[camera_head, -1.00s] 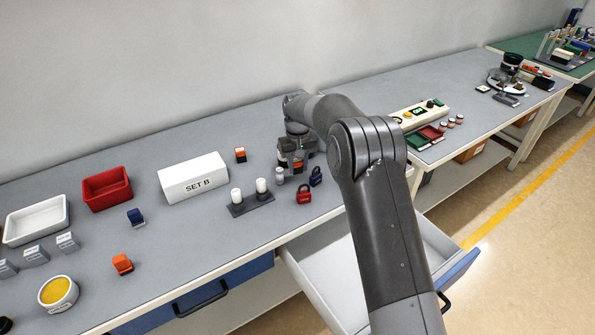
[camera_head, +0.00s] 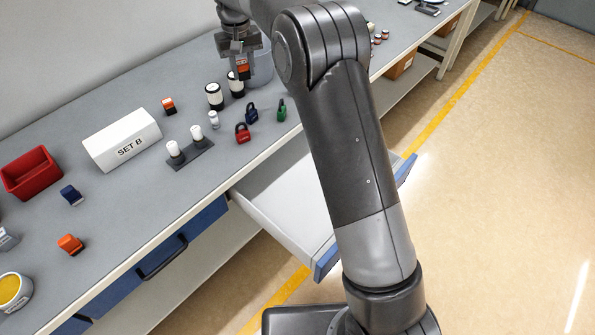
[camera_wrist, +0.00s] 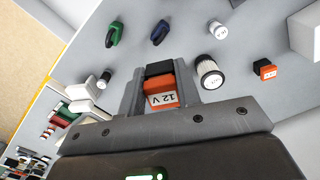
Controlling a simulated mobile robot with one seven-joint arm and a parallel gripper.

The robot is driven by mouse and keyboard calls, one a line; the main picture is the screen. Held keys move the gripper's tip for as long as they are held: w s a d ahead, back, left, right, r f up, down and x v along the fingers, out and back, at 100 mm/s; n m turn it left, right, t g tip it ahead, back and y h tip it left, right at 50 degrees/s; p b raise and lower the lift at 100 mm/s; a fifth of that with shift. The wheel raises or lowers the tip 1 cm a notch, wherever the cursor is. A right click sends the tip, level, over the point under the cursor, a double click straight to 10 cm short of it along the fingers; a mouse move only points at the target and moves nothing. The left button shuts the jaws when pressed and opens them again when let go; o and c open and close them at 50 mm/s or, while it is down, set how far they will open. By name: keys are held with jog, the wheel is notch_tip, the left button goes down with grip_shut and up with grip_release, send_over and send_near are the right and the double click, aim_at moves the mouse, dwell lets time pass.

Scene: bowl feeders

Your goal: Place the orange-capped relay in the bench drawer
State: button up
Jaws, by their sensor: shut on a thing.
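My gripper (camera_head: 241,72) is shut on an orange-capped relay (camera_head: 243,67), raised above the back of the bench. In the wrist view, the relay (camera_wrist: 161,94) sits between the fingers, with a dark body and a "12 V" label on its orange part. The bench drawer (camera_head: 275,205) is pulled open below the bench's front edge, with a pale inside and blue front. My arm hides part of it, and the visible part looks empty.
Red (camera_head: 242,134), blue (camera_head: 251,114) and green (camera_head: 281,110) padlocks stand near the bench edge. Black-and-white cylinders (camera_head: 214,96) stand beneath the gripper. A dark holder with two white posts (camera_head: 189,153) and the SET B box (camera_head: 122,141) are to the left. A red bin (camera_head: 31,174) stands farther left.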

jog(key=s+d+m, duration=0.6)
jog(key=s+d, duration=0.4)
jog(key=d, duration=0.4)
jog(key=s+d+m, duration=0.7)
jog(key=s+d, duration=0.4)
jog(key=d, duration=0.3)
jog(key=shift+s+f, duration=0.15)
jog(key=shift+f, duration=15.75)
jog(key=shift+f, duration=0.2)
jog(key=o, duration=1)
jog(key=shift+r, duration=0.2)
